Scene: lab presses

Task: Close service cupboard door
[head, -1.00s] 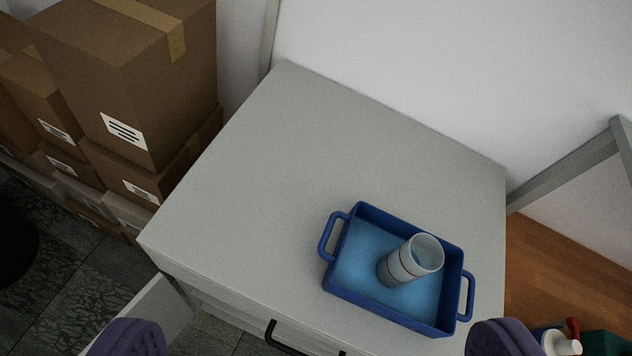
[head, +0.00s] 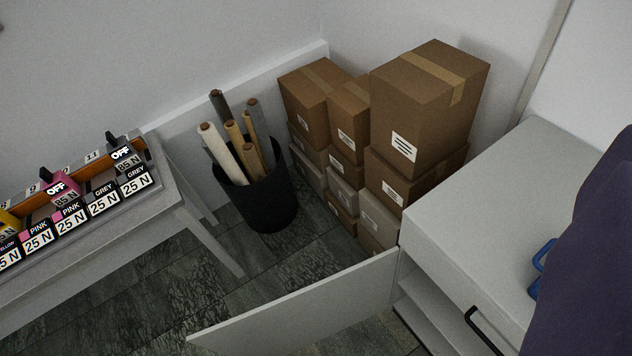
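The service cupboard (head: 480,215) is a light grey cabinet at the right. Its door (head: 300,310) is a pale flat panel standing wide open, swung out to the left over the floor. The door's hinge side meets the cabinet's left front edge, and its free end points to the lower left. The cupboard's interior shows a shelf (head: 420,305) beside the hinge. A black bar handle (head: 485,331) is on the drawer front above the opening. A dark purple part of my gripper (head: 590,260) fills the right edge and hides the cupboard's right side. Its fingertips cannot be made out.
Stacked cardboard boxes (head: 415,110) stand behind the door, left of the cupboard. A black bin of rolls (head: 265,200) stands left of them. A bench (head: 190,215) with labelled presses is at the left. A blue tray (head: 541,262) on the cupboard top is mostly hidden. Tiled floor is free in front.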

